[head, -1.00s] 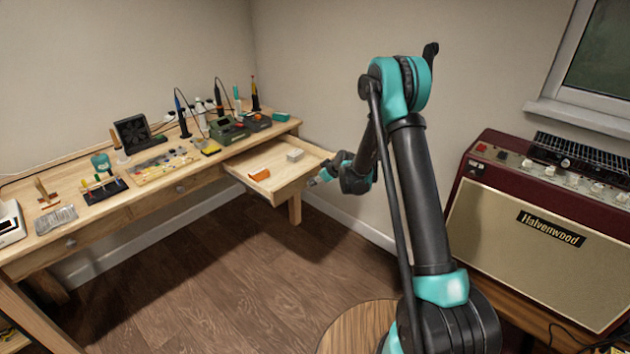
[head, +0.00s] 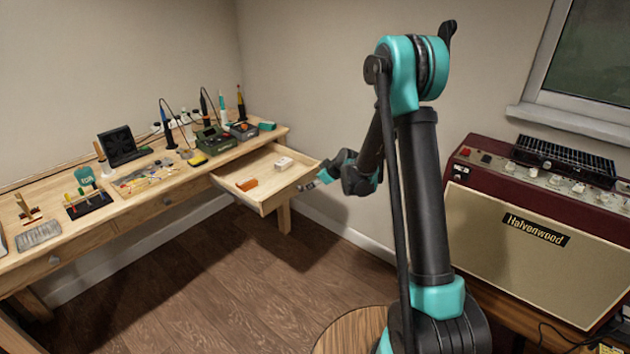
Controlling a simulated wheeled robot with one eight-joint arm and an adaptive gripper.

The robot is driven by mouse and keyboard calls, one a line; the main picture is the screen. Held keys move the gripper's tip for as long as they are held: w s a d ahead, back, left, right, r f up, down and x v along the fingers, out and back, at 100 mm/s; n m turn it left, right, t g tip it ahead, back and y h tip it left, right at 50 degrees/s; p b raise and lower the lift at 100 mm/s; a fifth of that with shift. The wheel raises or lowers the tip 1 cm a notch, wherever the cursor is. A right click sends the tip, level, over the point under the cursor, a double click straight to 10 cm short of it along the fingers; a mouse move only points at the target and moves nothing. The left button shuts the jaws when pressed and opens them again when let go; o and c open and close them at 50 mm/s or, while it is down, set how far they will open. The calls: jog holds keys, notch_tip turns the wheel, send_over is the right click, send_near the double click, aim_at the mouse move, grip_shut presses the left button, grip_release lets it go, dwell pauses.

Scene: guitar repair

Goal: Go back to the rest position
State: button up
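My arm rises from the lower right of the head view and bends down toward the workbench. My gripper (head: 326,174), small and dark with teal parts, is at the arm's end, just right of the front of the open wooden drawer (head: 290,195). Its fingers are too small and dark to tell whether they are open or shut, or whether they touch the drawer front. The drawer is pulled out of the workbench (head: 140,207) and holds an orange block (head: 247,184) and a whitish block (head: 284,163).
The workbench along the left wall carries tools, a black fan unit (head: 120,147) and green and dark devices (head: 208,139). A red amplifier (head: 530,235) stands at the right below a window. A round wooden top (head: 345,330) is near my base. The floor between is clear.

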jog(key=s+d+r+m+g+h, duration=0.1)
jog(key=s+d+r+m+h, duration=0.2)
jog(key=s+d, duration=0.55)
jog(key=s+d+r+m, duration=0.3)
jog(key=s+d+r, duration=0.2)
jog(key=s, duration=0.6)
jog(key=s+d+f+m+g+h, duration=0.1)
jog(key=s+d, duration=0.3)
jog(key=s, duration=0.6)
jog(key=s+d+f+m+g+h, duration=0.1)
jog(key=s+d+m, duration=0.3)
jog(key=s, duration=0.6)
jog(key=shift+s+d+f+h, duration=0.2)
jog(key=shift+d+f+h, duration=0.2)
jog(key=shift+f, duration=0.1)
